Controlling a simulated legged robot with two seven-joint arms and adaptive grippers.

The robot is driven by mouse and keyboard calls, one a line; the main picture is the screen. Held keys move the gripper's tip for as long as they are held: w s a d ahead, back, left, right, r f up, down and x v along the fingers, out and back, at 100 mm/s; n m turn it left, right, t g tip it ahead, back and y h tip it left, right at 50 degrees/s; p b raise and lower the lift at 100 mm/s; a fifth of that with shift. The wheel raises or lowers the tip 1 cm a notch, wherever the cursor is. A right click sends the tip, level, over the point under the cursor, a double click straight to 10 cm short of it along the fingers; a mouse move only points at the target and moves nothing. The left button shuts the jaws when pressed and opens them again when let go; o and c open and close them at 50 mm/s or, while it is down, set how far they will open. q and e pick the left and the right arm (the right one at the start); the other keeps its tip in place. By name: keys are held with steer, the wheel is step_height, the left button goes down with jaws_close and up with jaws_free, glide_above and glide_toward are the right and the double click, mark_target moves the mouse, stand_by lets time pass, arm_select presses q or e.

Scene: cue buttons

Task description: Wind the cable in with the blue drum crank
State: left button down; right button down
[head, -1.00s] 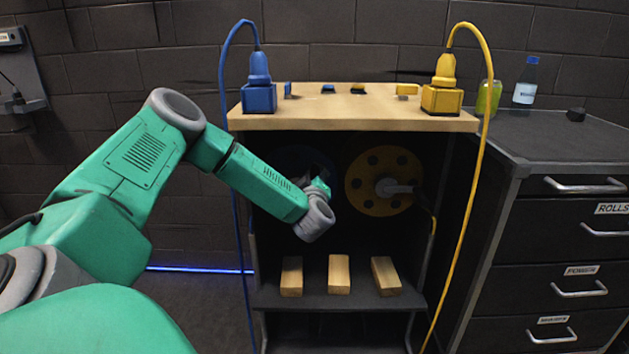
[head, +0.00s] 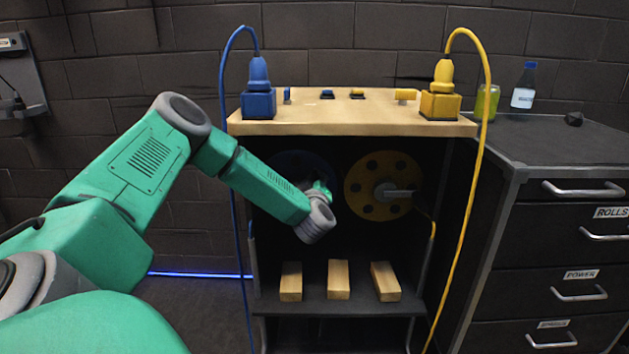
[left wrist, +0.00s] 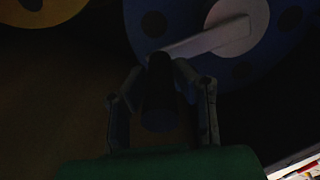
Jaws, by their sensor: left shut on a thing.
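The blue drum (head: 292,160) sits in the dark open front of the cabinet, partly hidden behind my left arm. In the left wrist view the blue drum (left wrist: 272,50) shows with its pale crank arm (left wrist: 205,38) running from the hub down to a dark handle (left wrist: 160,85). My left gripper (left wrist: 166,75) is shut on that handle, one finger on each side. In the head view the gripper (head: 322,190) is mostly hidden by its own wrist. The blue cable (head: 228,110) rises from the blue plug (head: 259,75) and hangs down the cabinet's left side. My right gripper is not in view.
A yellow drum (head: 370,172) with its own crank (head: 398,193) is just to the right. A yellow cable (head: 472,200) hangs at the cabinet's right side. Three wooden blocks (head: 338,280) lie on the lower shelf. Drawers (head: 560,240) stand at the right.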

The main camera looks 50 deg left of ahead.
arm_select(q)
steer(key=shift+w+d+f+m+p, duration=0.45)
steer(key=shift+m+p, duration=0.25)
steer(key=shift+m, duration=0.3)
step_height(320, 180, down, 11)
steer(key=m, duration=1.4)
steer(key=shift+w+d+f+p, duration=0.15)
steer(key=shift+w+d+p, duration=0.1)
steer(key=shift+p, duration=0.15)
steer(key=shift+s+m, duration=0.1)
steer(key=shift+m, duration=0.2)
steer(key=c, duration=1.3)
jaws_free()
